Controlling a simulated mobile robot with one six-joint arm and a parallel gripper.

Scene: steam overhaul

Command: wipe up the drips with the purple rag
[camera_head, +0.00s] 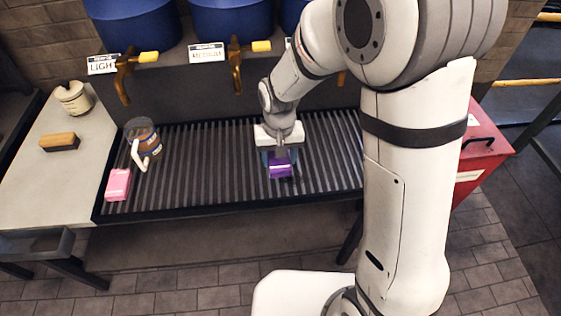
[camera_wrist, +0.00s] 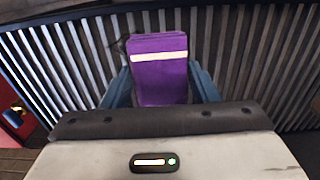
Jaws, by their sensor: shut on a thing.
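The purple rag (camera_head: 279,168) is a folded block over the slatted drip grate (camera_head: 215,160). It shows in the wrist view (camera_wrist: 158,85) with a pale stripe across it. My gripper (camera_head: 279,160) is shut on the rag, with its blue fingers (camera_wrist: 160,90) on both sides of it. I cannot tell whether the rag touches the slats. A small dark curved mark (camera_wrist: 121,44) shows on the grate just left of the rag in the wrist view; I cannot tell whether it is a drip. Part of the grate is hidden behind my arm.
A jug with brown contents (camera_head: 143,138) and a pink block (camera_head: 118,184) stand on the grate's left end. Blue barrels with brass taps (camera_head: 236,65) overhang the back. A counter (camera_head: 40,190) with a brush (camera_head: 60,142) and pot (camera_head: 73,98) is left; a red box (camera_head: 485,150) is right.

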